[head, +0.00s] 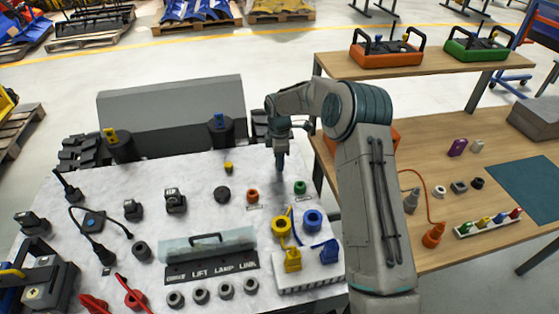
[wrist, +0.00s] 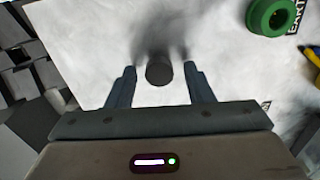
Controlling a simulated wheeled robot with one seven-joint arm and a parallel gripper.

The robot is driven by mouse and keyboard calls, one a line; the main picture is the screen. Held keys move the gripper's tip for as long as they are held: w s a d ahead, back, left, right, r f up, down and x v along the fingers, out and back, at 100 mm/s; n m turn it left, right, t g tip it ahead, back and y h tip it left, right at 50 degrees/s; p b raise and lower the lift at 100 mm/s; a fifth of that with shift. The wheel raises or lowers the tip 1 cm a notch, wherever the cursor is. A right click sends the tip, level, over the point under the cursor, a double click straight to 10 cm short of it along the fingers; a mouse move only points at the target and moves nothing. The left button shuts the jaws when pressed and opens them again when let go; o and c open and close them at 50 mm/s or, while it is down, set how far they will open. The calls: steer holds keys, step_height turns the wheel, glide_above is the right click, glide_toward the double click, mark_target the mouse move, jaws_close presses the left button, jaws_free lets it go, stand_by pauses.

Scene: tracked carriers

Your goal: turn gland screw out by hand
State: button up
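A dark grey round piece (wrist: 158,73), which looks like the gland screw, stands near the edge of the white table top in the wrist view. My gripper (wrist: 159,70) is open, with one finger on each side of it and a small gap on both sides. In the head view my gripper (head: 280,166) points down at the table's far right part. The dark piece is hidden behind the fingers there. I cannot tell how deep it sits in its seat.
A green ring (wrist: 270,15) lies close by, also seen in the head view (head: 300,187). A red-orange ring (head: 252,196) and a black disc (head: 222,194) are to the left. A clear cover (head: 207,244) and a wooden bench (head: 450,145) stand nearby.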

steer(key=m+b, duration=0.1)
steer(key=m, duration=0.2)
steer(key=shift+m, duration=0.3)
steer(key=m+b, duration=0.1)
steer(key=m, duration=0.5)
steer(key=shift+d+m, duration=0.1)
steer(key=shift+m, duration=0.3)
steer(key=m, duration=0.4)
steer(key=shift+m+b, duration=0.3)
steer(key=shift+b, duration=0.1)
steer(key=m, duration=0.6)
steer(key=shift+r, duration=0.1)
steer(key=m, duration=0.5)
steer(key=shift+p, duration=0.3)
steer(key=m, duration=0.3)
